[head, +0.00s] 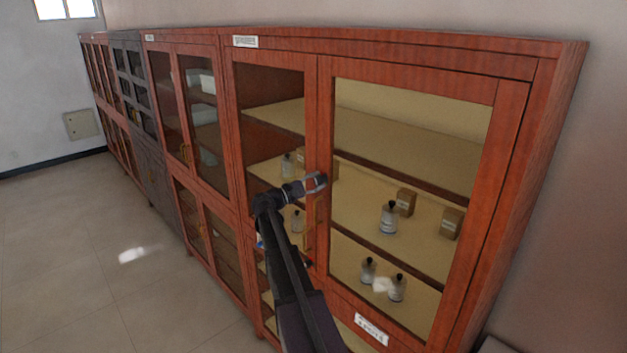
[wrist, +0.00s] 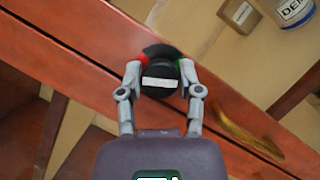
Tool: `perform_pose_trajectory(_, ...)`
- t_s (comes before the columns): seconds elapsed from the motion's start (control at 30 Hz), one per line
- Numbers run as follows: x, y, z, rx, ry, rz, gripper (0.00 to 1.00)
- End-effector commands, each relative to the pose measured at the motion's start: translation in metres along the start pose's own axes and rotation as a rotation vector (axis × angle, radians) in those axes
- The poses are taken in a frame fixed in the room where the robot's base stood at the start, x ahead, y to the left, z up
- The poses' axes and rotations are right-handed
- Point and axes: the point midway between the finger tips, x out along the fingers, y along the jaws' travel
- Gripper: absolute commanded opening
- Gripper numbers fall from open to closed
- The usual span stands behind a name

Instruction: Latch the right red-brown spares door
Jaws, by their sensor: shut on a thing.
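The right red-brown spares door (head: 510,130) has a large glass pane and looks closed, its left edge beside the neighbouring door (head: 240,130). In the wrist view its frame (wrist: 75,50) runs diagonally. My gripper (head: 318,183) is at the door's left stile. In the wrist view my gripper (wrist: 162,82) is shut on a round black latch knob (wrist: 160,73) with a white bar across it. A red mark shows left of the knob and a green mark right of it. The knob is hidden behind my gripper in the head view. A brass handle (wrist: 245,138) lies to the right.
Bottles (head: 388,218) and small boxes (head: 451,222) stand on shelves behind the glass. More red-brown cabinets (head: 190,110) and a grey one (head: 140,120) continue to the left. The floor (head: 110,240) in front is clear.

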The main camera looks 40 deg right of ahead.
Motion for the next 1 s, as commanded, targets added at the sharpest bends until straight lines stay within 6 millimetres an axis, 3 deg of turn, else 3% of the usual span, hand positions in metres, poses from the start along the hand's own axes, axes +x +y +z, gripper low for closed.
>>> perform_pose_trajectory(0.5,0.0014,0.0029,0.0007,0.373,-0.001,-0.149,0.00)
perform_pose_trajectory(1.0,0.0007,0.0007,-0.0005,0.450,0.001,-0.181,0.00)
